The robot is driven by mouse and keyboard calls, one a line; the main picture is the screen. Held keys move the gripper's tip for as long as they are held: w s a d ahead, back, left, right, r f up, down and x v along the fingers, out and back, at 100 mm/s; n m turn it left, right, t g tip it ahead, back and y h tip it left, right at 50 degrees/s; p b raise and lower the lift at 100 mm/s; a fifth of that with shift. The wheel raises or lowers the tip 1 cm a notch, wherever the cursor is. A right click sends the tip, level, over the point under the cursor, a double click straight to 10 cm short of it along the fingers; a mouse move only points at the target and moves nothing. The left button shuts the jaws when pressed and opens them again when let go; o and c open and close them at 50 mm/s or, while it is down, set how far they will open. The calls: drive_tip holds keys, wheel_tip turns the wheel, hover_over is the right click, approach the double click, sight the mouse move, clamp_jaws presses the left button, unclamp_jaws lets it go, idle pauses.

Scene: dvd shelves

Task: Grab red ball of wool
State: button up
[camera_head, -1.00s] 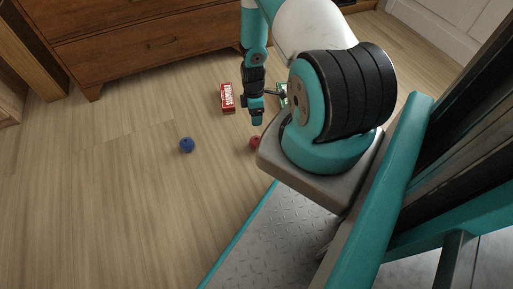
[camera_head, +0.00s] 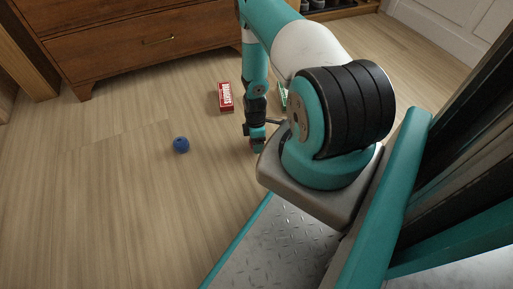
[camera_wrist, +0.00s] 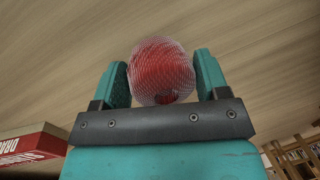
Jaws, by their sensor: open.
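The red ball of wool (camera_wrist: 161,72) is in the wrist view, on the wood floor, between the two teal fingers of my gripper (camera_wrist: 161,77). The fingers are open, with a small gap showing on the right side of the ball; I cannot tell whether the left finger touches it. In the head view my gripper (camera_head: 257,145) points down at the floor, and only a sliver of red shows at its tip. My arm's base hides the area just right of it.
A blue ball (camera_head: 181,145) lies on the floor to the left. A red box (camera_head: 225,97) lies behind the gripper, and a green box (camera_head: 283,97) is partly hidden by my arm. A wooden dresser (camera_head: 150,45) stands at the back.

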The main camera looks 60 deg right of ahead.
drive_tip(key=shift+f, duration=0.3)
drive_tip(key=c, duration=0.6)
drive_tip(key=shift+o, duration=0.2)
